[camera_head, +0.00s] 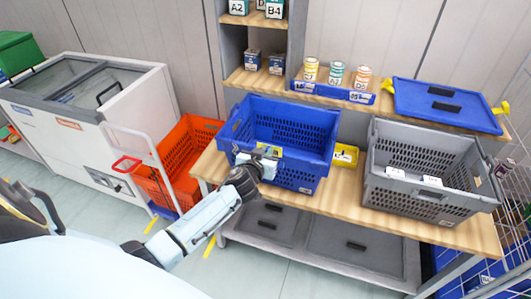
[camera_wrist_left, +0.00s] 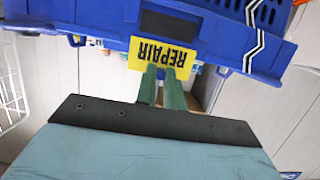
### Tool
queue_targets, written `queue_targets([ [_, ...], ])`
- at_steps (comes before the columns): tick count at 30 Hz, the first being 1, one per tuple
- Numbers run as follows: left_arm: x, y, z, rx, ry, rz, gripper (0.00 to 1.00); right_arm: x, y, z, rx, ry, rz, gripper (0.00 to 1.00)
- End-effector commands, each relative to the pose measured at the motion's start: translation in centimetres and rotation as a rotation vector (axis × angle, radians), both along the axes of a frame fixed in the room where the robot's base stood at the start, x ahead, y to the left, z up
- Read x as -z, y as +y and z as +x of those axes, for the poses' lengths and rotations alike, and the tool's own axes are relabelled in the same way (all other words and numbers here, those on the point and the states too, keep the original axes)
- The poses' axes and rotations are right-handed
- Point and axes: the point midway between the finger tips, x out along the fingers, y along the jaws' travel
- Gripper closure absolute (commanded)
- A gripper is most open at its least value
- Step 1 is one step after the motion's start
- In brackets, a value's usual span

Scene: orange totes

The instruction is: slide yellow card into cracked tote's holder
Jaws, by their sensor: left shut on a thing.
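The blue tote (camera_head: 313,162) stands on the wooden table. A white zigzag crack line (camera_wrist_left: 256,35) runs down its wall in the left wrist view. A dark rectangular panel (camera_wrist_left: 171,24), which looks like the holder, is on that wall left of the crack. The yellow card (camera_wrist_left: 160,57) reads REPAIR, upside down in this view, and lies just below the panel; it also shows in the head view (camera_head: 270,151). My left gripper (camera_wrist_left: 163,74) is shut on the card's lower edge, at the tote's front. I cannot tell whether the card touches the holder. My right gripper is out of view.
A grey tote (camera_head: 425,202) stands to the right on the table (camera_head: 345,206). A yellow box (camera_head: 346,154) sits between the totes. An orange tote (camera_head: 180,145) is at the left. A shelf behind holds cans (camera_head: 336,74) and a blue lid (camera_head: 445,105).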

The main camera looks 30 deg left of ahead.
Motion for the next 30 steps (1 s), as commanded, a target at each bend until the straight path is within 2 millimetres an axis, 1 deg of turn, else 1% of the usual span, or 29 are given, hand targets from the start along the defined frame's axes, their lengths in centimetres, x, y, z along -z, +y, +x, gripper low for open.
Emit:
queue_targets([
  [10,0.2,0.0,0.0,0.0,0.0,0.001,0.99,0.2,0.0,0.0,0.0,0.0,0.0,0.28],
  [30,1.9,0.0,0.0,0.0,0.0,0.001,0.99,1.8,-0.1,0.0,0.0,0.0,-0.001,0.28],
])
